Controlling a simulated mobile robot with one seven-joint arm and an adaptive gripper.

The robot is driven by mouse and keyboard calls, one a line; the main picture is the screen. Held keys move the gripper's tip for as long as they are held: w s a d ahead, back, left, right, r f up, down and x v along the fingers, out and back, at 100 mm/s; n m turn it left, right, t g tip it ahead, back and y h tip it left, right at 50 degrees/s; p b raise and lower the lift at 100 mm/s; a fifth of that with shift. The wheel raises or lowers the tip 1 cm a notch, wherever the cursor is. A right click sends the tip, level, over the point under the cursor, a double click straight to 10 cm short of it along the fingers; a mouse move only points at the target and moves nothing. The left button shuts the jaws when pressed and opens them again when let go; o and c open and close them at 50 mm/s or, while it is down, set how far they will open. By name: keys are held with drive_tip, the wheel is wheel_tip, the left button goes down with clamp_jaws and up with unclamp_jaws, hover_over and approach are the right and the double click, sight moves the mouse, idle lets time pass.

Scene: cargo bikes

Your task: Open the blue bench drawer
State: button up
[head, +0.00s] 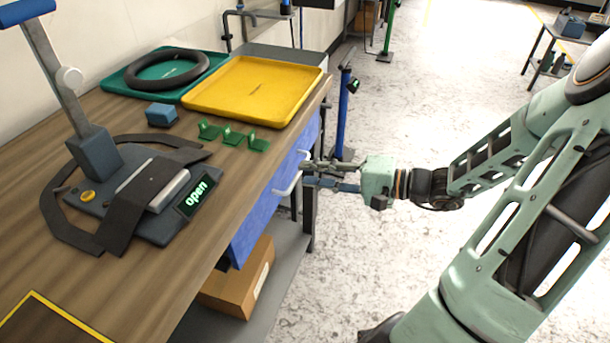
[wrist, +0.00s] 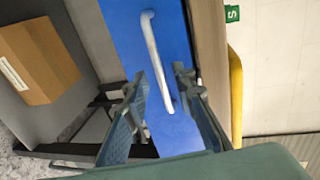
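The blue drawer (head: 259,213) sits under the wooden bench top, its front along the bench edge; it looks shut. Its pale bar handle (head: 285,190) stands out from the front. My gripper (head: 306,174) is at the handle, reaching in from the right, and partly hides it. In the wrist view the blue front (wrist: 118,38) fills the middle, with the handle (wrist: 152,42) running down it. My gripper's fingers (wrist: 161,78) are apart, one on each side of the handle's lower part. A gap shows between the handle and the fingers.
The wooden bench (head: 120,115) holds a yellow tray (head: 255,88), a green tray (head: 121,80) with a black tire, green brackets and a clamp fixture with an "open" display (head: 195,198). A cardboard box (head: 240,283) is on the shelf below.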

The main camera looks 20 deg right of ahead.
drive_tip(key=shift+x, duration=1.1)
clamp_jaws()
